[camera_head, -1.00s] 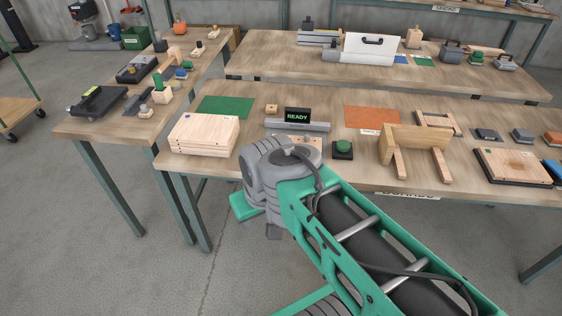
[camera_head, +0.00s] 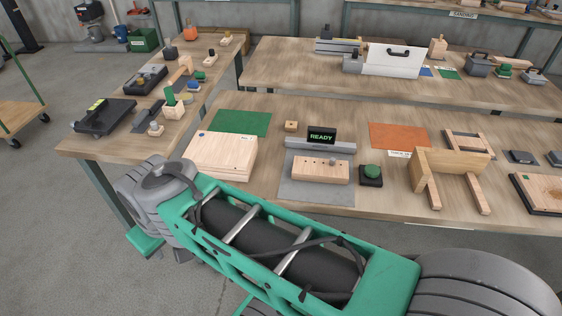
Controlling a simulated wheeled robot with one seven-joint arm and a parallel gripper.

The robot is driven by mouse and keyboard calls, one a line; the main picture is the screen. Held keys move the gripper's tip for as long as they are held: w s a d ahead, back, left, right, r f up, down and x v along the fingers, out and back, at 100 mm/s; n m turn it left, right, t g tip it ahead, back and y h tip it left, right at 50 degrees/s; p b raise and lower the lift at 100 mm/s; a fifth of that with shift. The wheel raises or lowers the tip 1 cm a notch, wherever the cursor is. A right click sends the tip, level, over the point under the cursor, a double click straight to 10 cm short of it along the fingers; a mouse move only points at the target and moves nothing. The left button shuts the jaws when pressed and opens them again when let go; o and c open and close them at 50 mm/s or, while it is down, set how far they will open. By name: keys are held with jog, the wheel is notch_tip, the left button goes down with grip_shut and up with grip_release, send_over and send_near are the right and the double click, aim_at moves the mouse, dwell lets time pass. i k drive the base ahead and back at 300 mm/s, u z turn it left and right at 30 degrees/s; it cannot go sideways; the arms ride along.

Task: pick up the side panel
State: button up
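A stack of pale wooden panels (camera_head: 222,152) lies on the near workbench, at its left end. A smaller pale board with dark holes (camera_head: 320,169) lies on a grey plate (camera_head: 315,193) in front of the black READY display (camera_head: 322,136). I cannot tell for sure which of these is the side panel. My green and grey arm crosses the lower part of the view, below the bench's front edge in the picture. My gripper is not in view.
A green mat (camera_head: 240,122) lies behind the stack and an orange mat (camera_head: 399,136) farther right. A green button (camera_head: 371,174) and a wooden assembly with legs (camera_head: 448,170) stand right of the plate. A side bench (camera_head: 130,143) with tools adjoins on the left.

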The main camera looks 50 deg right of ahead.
aim_at(306, 169)
jog(key=z, duration=0.15)
jog(key=i, duration=1.15)
jog(key=z, duration=0.55)
